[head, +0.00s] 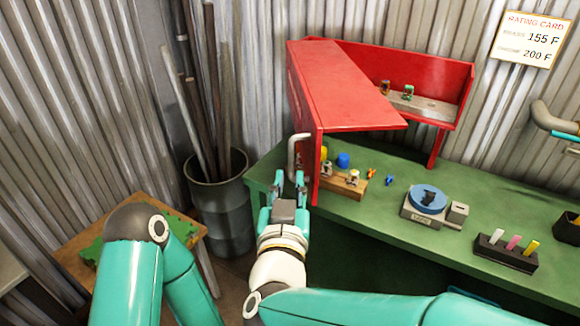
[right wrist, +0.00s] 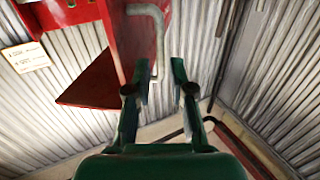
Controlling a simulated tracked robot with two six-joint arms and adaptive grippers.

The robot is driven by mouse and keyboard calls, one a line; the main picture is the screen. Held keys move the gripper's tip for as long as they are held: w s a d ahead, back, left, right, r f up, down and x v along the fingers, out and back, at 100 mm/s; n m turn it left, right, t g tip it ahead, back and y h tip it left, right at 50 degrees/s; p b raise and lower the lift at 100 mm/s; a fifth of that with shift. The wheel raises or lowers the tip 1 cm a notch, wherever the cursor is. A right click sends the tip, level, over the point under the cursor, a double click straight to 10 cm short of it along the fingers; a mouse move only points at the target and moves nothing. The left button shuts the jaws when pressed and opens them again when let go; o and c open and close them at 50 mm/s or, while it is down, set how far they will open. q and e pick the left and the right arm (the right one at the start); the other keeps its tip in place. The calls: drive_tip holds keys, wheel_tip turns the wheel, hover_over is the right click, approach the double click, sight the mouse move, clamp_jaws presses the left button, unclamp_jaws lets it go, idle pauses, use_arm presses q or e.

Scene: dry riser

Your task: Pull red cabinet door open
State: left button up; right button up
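The red cabinet (head: 455,80) stands on the green bench, its right part showing a shelf with small items. A red panel juts from it towards me, its narrow left face being the door (head: 307,100) with a pale bent bar handle (head: 292,150). I cannot tell whether the door is ajar. My right gripper (head: 289,180) is open at the handle's lower end. In the right wrist view the handle (right wrist: 159,35) runs down between the spread fingertips (right wrist: 160,65), with gaps visible; no grip shows. My left gripper is out of view.
The green bench (head: 465,235) holds a wooden block with small parts, a scale with a blue dish (head: 428,199) and a marker holder (head: 506,251). A dark bin of rods (head: 222,215) stands left of my right gripper, beside a low wooden table (head: 75,260).

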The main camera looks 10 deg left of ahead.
drive_tip(key=s, duration=0.5)
drive_tip(key=shift+d, duration=0.4)
